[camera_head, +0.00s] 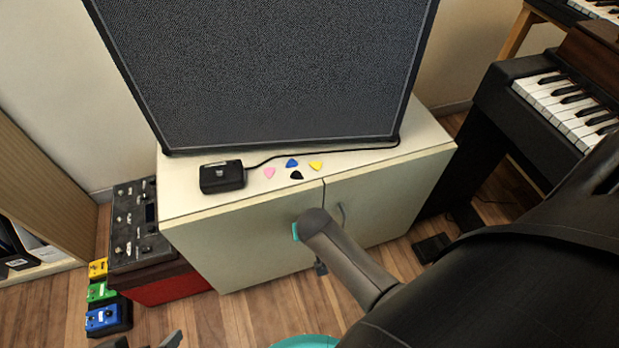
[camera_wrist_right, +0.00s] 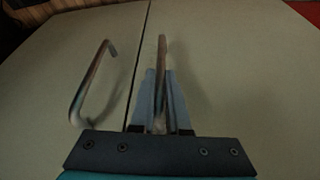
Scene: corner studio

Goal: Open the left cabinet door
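The pale cabinet has a left door (camera_head: 240,240) and a right door (camera_head: 375,200), with a thin dark seam between them. The left door looks closed. In the wrist view, which appears upside down, the left door (camera_wrist_right: 240,80) is on the right of the seam. Its bar handle (camera_wrist_right: 162,48) stands between the fingers of my right gripper (camera_wrist_right: 160,78), which look closed around it. The right door's handle (camera_wrist_right: 88,85) is beside them, untouched. In the head view my right forearm hides most of this gripper. Tips of my left gripper (camera_head: 145,342) show at the bottom edge.
A large speaker (camera_head: 270,70), black box (camera_head: 222,177) and several picks (camera_head: 291,163) are on the cabinet top (camera_head: 190,200). Pedals (camera_head: 103,318) and a red case (camera_head: 165,288) stand left. A keyboard (camera_head: 570,100) is right. Wood floor (camera_head: 260,310) before the left door is clear.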

